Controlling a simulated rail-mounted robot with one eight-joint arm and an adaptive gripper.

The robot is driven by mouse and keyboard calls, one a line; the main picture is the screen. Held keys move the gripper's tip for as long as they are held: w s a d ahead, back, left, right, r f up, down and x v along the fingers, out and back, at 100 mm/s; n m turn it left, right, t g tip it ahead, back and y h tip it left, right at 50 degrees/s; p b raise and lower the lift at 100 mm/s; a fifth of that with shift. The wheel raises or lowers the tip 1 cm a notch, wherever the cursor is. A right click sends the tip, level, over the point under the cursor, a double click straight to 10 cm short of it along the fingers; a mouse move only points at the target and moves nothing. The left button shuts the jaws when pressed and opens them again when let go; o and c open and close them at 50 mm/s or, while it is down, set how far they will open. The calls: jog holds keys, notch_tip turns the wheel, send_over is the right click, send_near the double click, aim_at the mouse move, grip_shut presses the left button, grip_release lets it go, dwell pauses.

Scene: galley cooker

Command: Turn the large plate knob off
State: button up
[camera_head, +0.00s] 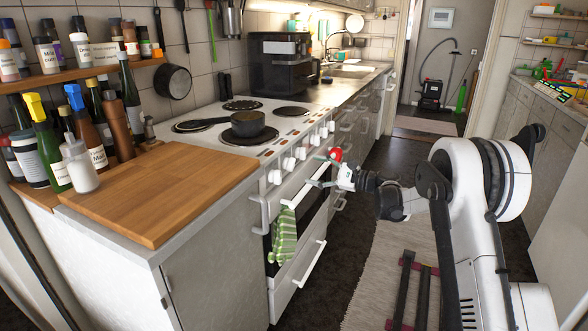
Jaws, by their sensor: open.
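A white stove (240,136) stands along the left counter, with dark round hot plates on top. A row of several white knobs (288,163) runs along its front panel. Which of them is the large plate knob cannot be told from here, and their settings are too small to read. My gripper (315,171) is open and empty in front of the stove, beside the knob row. Its fingers point left toward the panel. Whether a finger touches a knob cannot be told.
A dark pan (249,124) sits on a hot plate, its handle pointing left. A green striped towel (284,236) hangs on the stove front below my gripper. A wooden board (160,190) and bottles (83,165) are at left. The floor runner (375,280) is beside the stove.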

aim_at(294, 165)
jog(key=b+x, duration=0.1)
jog(key=x, duration=0.7)
jog(key=shift+w+a+b, duration=0.1)
jog(key=shift+w+b, duration=0.05)
jog(key=shift+b, duration=0.25)
jog(key=shift+c, duration=0.2)
jog(key=c, duration=1.1)
